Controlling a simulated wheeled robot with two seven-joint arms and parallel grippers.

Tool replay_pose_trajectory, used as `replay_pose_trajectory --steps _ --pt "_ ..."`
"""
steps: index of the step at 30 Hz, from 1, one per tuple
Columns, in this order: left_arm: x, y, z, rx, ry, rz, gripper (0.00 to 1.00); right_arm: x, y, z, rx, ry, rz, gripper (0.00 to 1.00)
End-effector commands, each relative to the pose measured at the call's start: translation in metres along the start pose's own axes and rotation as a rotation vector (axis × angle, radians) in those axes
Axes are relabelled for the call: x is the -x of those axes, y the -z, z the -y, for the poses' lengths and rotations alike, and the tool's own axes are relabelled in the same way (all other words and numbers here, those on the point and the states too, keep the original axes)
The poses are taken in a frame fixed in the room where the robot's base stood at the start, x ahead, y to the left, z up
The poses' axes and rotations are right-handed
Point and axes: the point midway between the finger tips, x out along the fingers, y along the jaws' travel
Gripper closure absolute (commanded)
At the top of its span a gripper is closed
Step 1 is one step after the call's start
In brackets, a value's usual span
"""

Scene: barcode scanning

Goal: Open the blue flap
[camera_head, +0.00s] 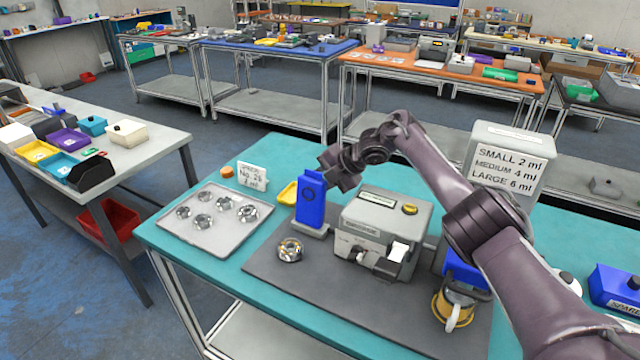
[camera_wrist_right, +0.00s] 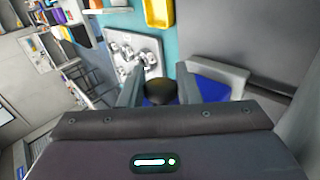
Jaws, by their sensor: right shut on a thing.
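The blue flap appears to be part of an upright blue device (camera_head: 311,205) on the grey mat; I cannot make out a separate edge. My right gripper (camera_head: 338,172) is at the upper right side of this device in the head view. In the right wrist view, the gripper (camera_wrist_right: 162,88) has its fingers on both sides of a dark rounded knob (camera_wrist_right: 160,92) and is shut on it. A blue surface (camera_wrist_right: 205,90) shows just beside the knob. The exact contact is hidden in the head view. My left gripper is not in view.
A grey machine (camera_head: 385,225) stands right of the blue device. A metal ring-shaped part (camera_head: 290,250) lies in front. A pale tray (camera_head: 232,243) with several metal parts is at left, and a yellow bin (camera_head: 288,193) sits behind. A labelled box (camera_head: 505,150) stands at right.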

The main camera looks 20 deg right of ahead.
Motion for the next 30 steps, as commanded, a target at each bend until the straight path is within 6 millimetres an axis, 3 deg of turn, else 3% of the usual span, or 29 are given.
replay_pose_trajectory --steps 1,10,11,15,25,30 --pt "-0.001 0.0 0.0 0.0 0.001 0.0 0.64 -0.003 0.001 0.007 -0.006 0.013 -0.005 1.0" --pt "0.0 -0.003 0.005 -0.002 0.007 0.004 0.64 -0.003 0.002 0.007 -0.006 0.015 -0.007 1.0" --pt "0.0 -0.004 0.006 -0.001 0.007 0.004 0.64 -0.003 0.002 0.007 -0.005 0.015 -0.008 0.69" --pt "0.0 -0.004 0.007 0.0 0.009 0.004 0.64 -0.002 0.002 0.006 -0.004 0.012 -0.007 0.5" --pt "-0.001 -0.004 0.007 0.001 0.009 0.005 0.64 0.0 0.001 0.001 -0.001 0.004 -0.004 0.49" --pt "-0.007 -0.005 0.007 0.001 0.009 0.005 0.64 0.014 0.001 -0.013 0.001 0.001 -0.001 0.49"
